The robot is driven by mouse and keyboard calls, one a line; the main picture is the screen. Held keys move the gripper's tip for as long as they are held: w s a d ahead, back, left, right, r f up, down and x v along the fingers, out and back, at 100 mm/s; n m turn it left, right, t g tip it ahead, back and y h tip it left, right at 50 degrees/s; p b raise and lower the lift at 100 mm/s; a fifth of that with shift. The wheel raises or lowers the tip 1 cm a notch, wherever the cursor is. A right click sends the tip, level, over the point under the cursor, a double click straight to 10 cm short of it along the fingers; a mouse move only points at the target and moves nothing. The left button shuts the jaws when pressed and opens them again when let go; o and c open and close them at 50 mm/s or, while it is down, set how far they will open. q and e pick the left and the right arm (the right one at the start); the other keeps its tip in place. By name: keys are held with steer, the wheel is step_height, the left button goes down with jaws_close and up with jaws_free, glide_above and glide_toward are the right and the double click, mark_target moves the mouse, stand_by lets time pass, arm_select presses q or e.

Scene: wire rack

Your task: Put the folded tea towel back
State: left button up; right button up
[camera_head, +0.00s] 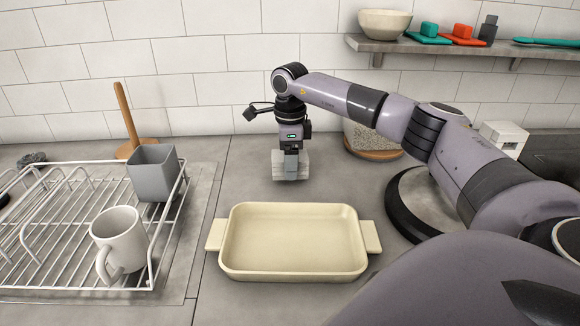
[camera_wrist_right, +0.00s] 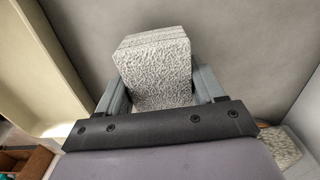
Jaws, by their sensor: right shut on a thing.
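The folded tea towel (camera_wrist_right: 155,68) is a thick, speckled grey-white block with stacked layers at its far edge. In the wrist view it sits between the two grey fingers of my right gripper (camera_wrist_right: 157,92), which is shut on it. In the head view my right gripper (camera_head: 291,166) points down over the counter behind the cream dish, and the pale towel (camera_head: 304,164) shows on both sides of the fingers. I cannot tell whether the towel touches the counter. My left gripper is not in view.
A cream baking dish (camera_head: 293,270) lies in front. At left, a wire rack (camera_head: 60,272) holds a white mug (camera_head: 122,240) and grey cup (camera_head: 154,172). A wooden holder (camera_head: 127,122) stands behind. Beside my forearm, a speckled thing stands on a round wooden base (camera_head: 373,153), partly hidden.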

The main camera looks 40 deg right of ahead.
steer(key=shift+f, duration=1.1)
steer(key=shift+f, duration=0.1)
steer(key=o, duration=1)
step_height(320, 180, up, 12)
steer(key=shift+r, duration=0.15)
